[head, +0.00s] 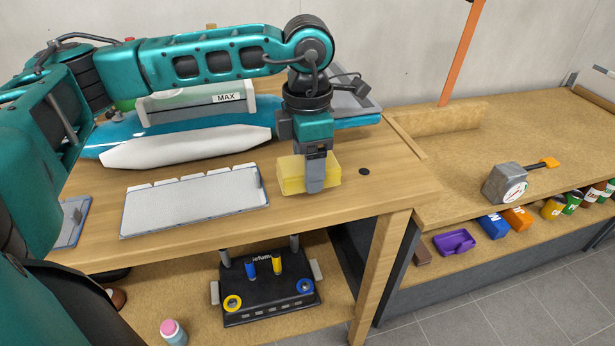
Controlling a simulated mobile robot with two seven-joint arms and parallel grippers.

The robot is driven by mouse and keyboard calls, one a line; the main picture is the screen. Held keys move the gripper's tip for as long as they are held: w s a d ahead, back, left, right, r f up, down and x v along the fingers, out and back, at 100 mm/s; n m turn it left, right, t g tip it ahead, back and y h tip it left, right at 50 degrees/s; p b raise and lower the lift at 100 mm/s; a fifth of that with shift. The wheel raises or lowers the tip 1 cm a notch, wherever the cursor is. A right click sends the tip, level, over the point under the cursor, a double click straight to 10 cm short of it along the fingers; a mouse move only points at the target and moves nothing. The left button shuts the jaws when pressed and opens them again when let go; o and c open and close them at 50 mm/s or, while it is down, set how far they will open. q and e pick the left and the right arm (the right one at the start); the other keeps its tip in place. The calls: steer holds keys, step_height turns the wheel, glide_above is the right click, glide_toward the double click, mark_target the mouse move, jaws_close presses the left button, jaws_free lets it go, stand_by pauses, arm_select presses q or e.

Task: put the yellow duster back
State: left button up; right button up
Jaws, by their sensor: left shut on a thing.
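The yellow duster (290,175) is a pale yellow block near the right part of the wooden table in the head view. My left gripper (315,184) comes down from above and is shut on the duster. One finger shows in front of the duster's near face and hides part of it. The other finger is hidden behind it. I cannot tell whether the duster touches the tabletop or hangs just above it. My right gripper is not in view.
A flat white board (190,204) lies left of the duster. A long blue-and-white object (190,148) and a box marked MAX (200,110) are behind. A black round spot (364,171) is to the right. A grey dial device (505,184) stands on the right bench.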

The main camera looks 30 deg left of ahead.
arm_select(q)
steer(key=shift+f, duration=1.65)
steer(key=shift+f, duration=0.2)
steer(key=o, duration=1)
steer(key=shift+r, duration=0.15)
steer(key=shift+r, duration=0.25)
step_height(320, 180, up, 12)
steer(key=shift+f, duration=0.15)
